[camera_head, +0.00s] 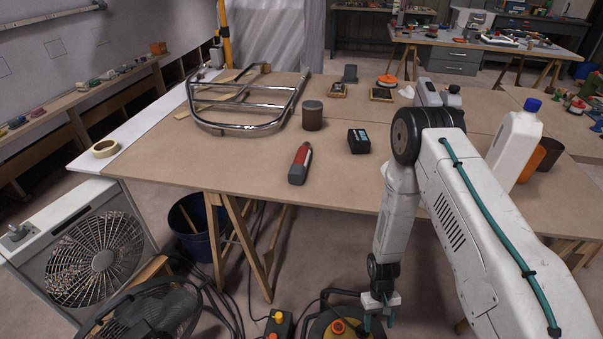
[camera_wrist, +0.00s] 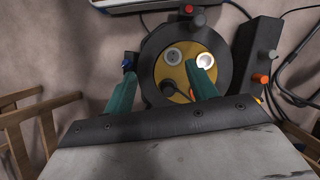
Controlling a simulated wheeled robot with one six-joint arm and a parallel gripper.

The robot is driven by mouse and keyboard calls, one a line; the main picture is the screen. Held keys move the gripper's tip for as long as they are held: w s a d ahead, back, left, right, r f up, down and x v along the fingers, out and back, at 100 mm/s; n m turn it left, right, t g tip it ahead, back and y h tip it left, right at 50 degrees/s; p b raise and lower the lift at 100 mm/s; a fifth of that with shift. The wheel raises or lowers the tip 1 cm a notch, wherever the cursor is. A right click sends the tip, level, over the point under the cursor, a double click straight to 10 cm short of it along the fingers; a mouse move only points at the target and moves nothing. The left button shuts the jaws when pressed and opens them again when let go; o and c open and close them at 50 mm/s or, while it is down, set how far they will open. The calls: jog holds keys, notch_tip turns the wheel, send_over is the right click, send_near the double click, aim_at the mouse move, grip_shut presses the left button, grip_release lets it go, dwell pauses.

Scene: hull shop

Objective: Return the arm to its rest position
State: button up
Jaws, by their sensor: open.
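My gripper (camera_head: 378,318) hangs at the end of my white arm, low in front of the table's near edge and pointing down. In the wrist view its two teal fingers (camera_wrist: 164,92) stand apart with nothing held between them. Below the fingers is a round black cable reel (camera_wrist: 222,50) with a yellow face, which lies on the floor; I cannot tell the height of the gap. The reel also shows at the bottom of the head view (camera_head: 318,326), partly behind my gripper.
A wooden worktable (camera_head: 240,170) on trestles stands ahead, with a chrome rail frame (camera_head: 240,128), a red-grey tool (camera_head: 300,164), a dark box (camera_head: 359,141) and a white bottle (camera_head: 514,145). A fan (camera_head: 85,255) and a dark bucket (camera_head: 190,225) stand at left. A control box (camera_wrist: 255,55) is beside the reel.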

notch_tip(320, 180, up, 36)
jog(key=d, duration=0.1)
jog(key=s+r+t, duration=0.2)
jog(key=s+r, duration=0.3)
jog(key=r, duration=0.3)
jog(key=s+d+r+m+t, duration=0.1)
jog(key=s+r+t, duration=0.1)
jog(key=s+r, duration=0.3)
jog(key=s+r+t, duration=0.2)
jog(key=s+r, duration=0.3)
jog(key=r, duration=0.7)
jog(key=shift+s+d+r+m, duration=0.2)
jog(key=shift+s+r+m, duration=0.1)
jog(key=shift+s+r, duration=0.1)
